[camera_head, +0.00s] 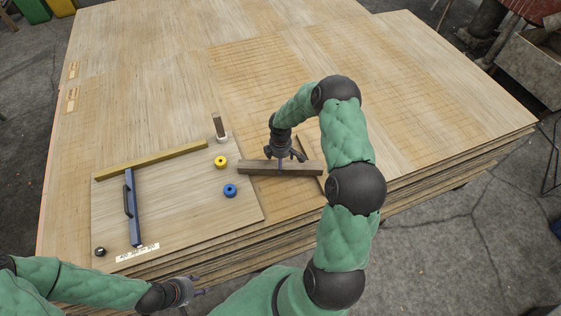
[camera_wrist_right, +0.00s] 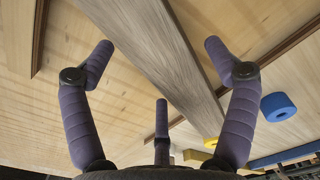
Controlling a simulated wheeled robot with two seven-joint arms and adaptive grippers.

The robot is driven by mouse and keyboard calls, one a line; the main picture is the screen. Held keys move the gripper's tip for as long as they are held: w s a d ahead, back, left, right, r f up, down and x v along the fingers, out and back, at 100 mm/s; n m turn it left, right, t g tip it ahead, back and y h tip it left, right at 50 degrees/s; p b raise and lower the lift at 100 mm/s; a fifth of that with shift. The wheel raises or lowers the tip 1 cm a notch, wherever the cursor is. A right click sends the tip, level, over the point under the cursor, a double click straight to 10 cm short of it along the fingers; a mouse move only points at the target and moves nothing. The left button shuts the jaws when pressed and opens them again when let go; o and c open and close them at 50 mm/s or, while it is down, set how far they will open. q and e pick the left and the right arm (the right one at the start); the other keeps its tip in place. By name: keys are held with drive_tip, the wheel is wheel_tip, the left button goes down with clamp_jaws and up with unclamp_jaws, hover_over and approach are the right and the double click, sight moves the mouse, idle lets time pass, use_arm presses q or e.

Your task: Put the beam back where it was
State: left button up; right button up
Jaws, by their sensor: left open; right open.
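The beam (camera_head: 252,168), a grey-brown wooden bar, lies across the right edge of a pale board on the veneer stack. My right gripper (camera_head: 284,156) is over it, pointing down. In the right wrist view the beam (camera_wrist_right: 165,50) runs diagonally between the spread fingers of the right gripper (camera_wrist_right: 160,70), with gaps on both sides; the gripper is open and not closed on it. My left gripper (camera_head: 196,292) is open and empty, low in the picture by the front edge of the stack.
The pale board (camera_head: 185,205) bears a yellow bar (camera_head: 150,160), a blue tool with a handle (camera_head: 134,215), a yellow ring (camera_head: 221,162), a blue ring (camera_head: 230,190) and an upright post (camera_head: 218,124). A thin dark-edged strip (camera_head: 307,150) lies right of the gripper. The far stack top is clear.

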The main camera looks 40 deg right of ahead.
wheel_tip(320, 180, up, 12)
drive_tip(key=p, duration=0.3)
drive_tip(key=s+a+f+m+y, duration=0.1)
drive_tip(key=s+a+f+m, duration=0.1)
drive_tip(key=a, duration=0.5)
drive_tip(key=s+a+f+m+y, duration=0.1)
drive_tip(key=s+a+f+m, duration=0.1)
drive_tip(key=a+f, duration=0.3)
drive_tip(key=s+a+f+m+y, duration=0.1)
drive_tip(key=s+a+f, duration=0.2)
drive_tip(key=a, duration=0.6)
drive_tip(key=shift+a+f+m, duration=0.15)
drive_tip(key=shift+f+m, duration=0.05)
drive_tip(key=shift+m, duration=0.2)
drive_tip(key=s+a+f+m+y, duration=0.1)
drive_tip(key=s+a+f+m, duration=0.1)
drive_tip(key=s+a+m, duration=0.4)
drive_tip(key=s+a, duration=0.3)
drive_tip(key=s, duration=0.3)
drive_tip(key=shift+s+a+f+m, duration=0.25)
drive_tip(key=shift+s+f+m, duration=0.05)
